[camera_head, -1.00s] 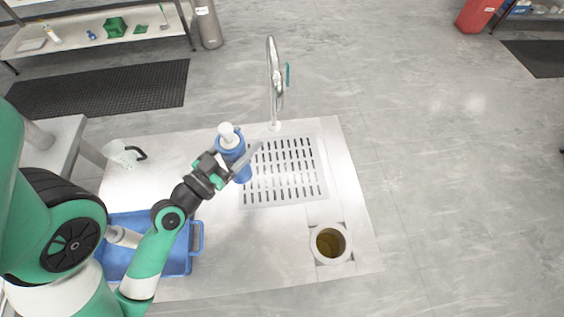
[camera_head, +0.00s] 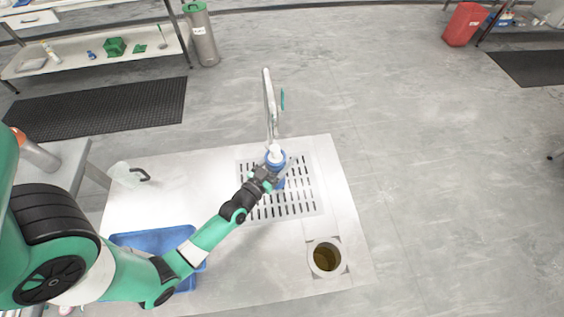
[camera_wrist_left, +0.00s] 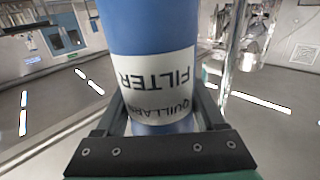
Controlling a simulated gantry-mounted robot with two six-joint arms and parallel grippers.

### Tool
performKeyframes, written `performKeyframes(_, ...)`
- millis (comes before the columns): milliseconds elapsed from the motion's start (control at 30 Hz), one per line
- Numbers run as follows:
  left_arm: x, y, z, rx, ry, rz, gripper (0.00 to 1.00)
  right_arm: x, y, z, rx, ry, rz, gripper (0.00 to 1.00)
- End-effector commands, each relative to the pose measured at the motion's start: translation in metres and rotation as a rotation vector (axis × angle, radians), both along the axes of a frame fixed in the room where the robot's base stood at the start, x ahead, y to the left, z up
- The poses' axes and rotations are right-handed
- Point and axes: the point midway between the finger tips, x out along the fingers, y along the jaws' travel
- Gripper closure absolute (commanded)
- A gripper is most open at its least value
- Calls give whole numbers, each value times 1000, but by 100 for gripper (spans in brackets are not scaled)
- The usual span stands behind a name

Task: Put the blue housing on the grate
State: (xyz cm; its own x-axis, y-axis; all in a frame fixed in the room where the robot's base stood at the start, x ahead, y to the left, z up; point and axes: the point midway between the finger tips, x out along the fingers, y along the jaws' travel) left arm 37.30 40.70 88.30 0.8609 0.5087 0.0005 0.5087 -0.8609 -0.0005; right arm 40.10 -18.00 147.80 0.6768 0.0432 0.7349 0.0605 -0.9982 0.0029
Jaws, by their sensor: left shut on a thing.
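The blue housing (camera_head: 281,182) is a blue cylinder with a white top. My left gripper (camera_head: 268,174) is shut on it and holds it upright over the grate (camera_head: 310,205), a slotted panel in the metal counter. I cannot tell whether its base touches the grate. In the left wrist view the housing (camera_wrist_left: 150,30) stands between the fingers, and its white label reads "FILTER" upside down. My right gripper is not in view.
A tall faucet (camera_head: 268,105) stands just behind the housing. A blue tray (camera_head: 150,240) lies at the left under my arm, and a clear pitcher (camera_head: 124,175) stands behind it. A round opening (camera_head: 326,257) is at the front right.

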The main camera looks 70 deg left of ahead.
Motion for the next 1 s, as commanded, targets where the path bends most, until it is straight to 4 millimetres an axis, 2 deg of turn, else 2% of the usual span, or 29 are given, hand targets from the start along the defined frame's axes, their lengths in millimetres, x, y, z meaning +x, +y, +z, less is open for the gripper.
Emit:
performKeyframes(100, 2, 1, -27, 0, -1, 0, 100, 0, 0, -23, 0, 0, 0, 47)
performKeyframes(167, 2, 1, -34, 1, -2, 0, 100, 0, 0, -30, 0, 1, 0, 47)
performKeyframes(400, 2, 1, -31, 0, -2, 0, 100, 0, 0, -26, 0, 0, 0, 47)
performKeyframes(533, 2, 1, -36, 0, -2, 0, 100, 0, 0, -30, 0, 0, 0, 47)
performKeyframes(567, 2, 0, -36, -1, 0, 0, 27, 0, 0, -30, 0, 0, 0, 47)
performKeyframes(600, 2, 0, -35, -1, 0, 0, 20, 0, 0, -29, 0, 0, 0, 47)
performKeyframes(700, 2, 0, -35, -1, 0, 0, 2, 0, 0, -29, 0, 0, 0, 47)
performKeyframes(733, 2, 0, -35, -1, 0, 0, 0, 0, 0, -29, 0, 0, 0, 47)
performKeyframes(1000, 2, 0, -31, -1, 0, 0, 0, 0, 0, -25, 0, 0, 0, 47)
